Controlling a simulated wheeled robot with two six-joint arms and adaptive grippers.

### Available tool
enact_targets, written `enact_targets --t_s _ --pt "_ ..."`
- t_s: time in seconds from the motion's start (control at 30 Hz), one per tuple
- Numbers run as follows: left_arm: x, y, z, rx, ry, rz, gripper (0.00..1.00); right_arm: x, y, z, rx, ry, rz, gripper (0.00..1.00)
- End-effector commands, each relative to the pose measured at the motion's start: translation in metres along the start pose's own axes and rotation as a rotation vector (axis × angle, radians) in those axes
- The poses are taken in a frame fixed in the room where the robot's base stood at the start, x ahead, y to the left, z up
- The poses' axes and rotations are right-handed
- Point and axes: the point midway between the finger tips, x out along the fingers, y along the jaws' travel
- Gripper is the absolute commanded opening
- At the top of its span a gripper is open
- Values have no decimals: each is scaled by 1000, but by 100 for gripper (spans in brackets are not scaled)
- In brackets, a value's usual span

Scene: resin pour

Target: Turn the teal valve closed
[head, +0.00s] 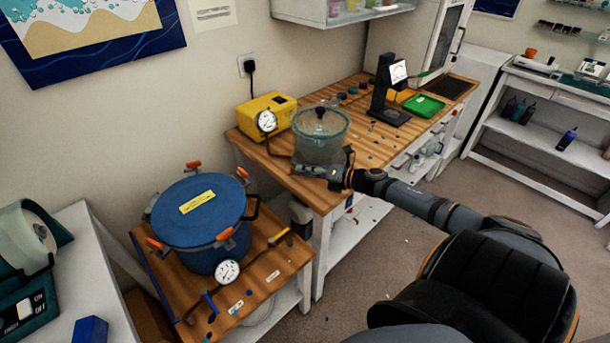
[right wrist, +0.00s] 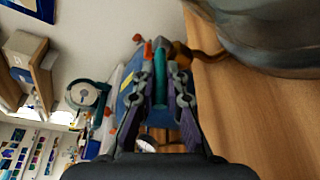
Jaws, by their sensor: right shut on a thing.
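The teal valve (right wrist: 160,70) shows in the right wrist view as a narrow teal handle between my fingers, with a brass-coloured fitting (right wrist: 182,54) beside it. My right gripper (right wrist: 163,88) is shut on the valve handle, one finger on each side. In the head view my right gripper (head: 308,171) is at the left front corner of the wooden bench, just in front of the clear glass chamber (head: 320,143). There the fingers hide most of the valve. My left gripper is in neither view.
A yellow pump with a gauge (head: 272,108) stands behind the chamber. A blue pot (head: 200,215) with orange clamps and a gauge sits on the lower cart at left. A black stand (head: 388,98) and green tray (head: 424,106) are farther right on the bench (head: 345,185).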

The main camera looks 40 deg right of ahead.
Motion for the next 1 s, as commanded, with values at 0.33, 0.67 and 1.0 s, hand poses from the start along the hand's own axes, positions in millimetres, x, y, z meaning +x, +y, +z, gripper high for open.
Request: enact_targets --t_s 0.33,0.67,1.0 --pt "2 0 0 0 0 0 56 0 0 3 -4 12 8 0" --pt "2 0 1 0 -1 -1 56 0 0 2 -4 12 8 32" --pt "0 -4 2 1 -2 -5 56 -1 1 1 -1 7 4 35"
